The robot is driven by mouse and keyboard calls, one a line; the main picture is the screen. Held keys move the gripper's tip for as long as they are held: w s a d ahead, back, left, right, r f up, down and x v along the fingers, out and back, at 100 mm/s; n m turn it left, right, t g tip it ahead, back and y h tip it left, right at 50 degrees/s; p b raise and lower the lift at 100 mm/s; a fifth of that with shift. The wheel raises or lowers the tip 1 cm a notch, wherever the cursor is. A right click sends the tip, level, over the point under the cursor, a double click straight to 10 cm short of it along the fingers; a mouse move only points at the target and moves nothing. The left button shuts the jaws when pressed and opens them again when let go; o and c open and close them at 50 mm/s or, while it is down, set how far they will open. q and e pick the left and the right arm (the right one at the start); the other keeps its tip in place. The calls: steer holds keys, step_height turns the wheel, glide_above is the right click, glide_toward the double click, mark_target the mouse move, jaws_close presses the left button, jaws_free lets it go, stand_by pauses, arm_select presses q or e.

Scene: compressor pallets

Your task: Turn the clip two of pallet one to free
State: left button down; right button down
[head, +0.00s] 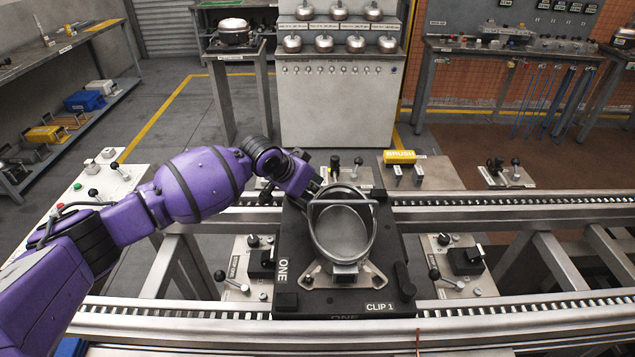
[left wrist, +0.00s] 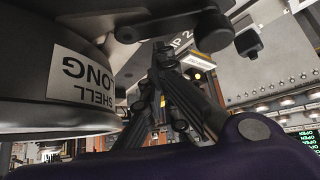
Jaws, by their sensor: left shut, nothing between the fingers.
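Pallet one (head: 293,297) is a black block on the conveyor, marked ONE on its left and CLIP 1 at its front right. A silver round shell (head: 347,256) with a handle across its top sits on it. My left arm reaches to the pallet's far left, and my left gripper (head: 316,187) is beside the shell's far rim. In the left wrist view my left gripper (left wrist: 162,60) is shut and empty, its fingertips close to a label ending in "P 2" (left wrist: 183,41). The shell (left wrist: 60,120) shows there with an inverted SHELL LONG label. Clip two's turn is unclear. My right gripper is out of view.
Conveyor rails (head: 500,197) run behind and in front of the pallet. Control plates with levers (head: 460,265) stand on both sides of it. A yellow BRUSH block (head: 399,157) lies behind. A grey cabinet (head: 338,100) holds several round pots.

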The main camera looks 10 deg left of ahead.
arm_select(q)
steer(key=shift+s+f, duration=0.1)
steer(key=shift+f, duration=0.05)
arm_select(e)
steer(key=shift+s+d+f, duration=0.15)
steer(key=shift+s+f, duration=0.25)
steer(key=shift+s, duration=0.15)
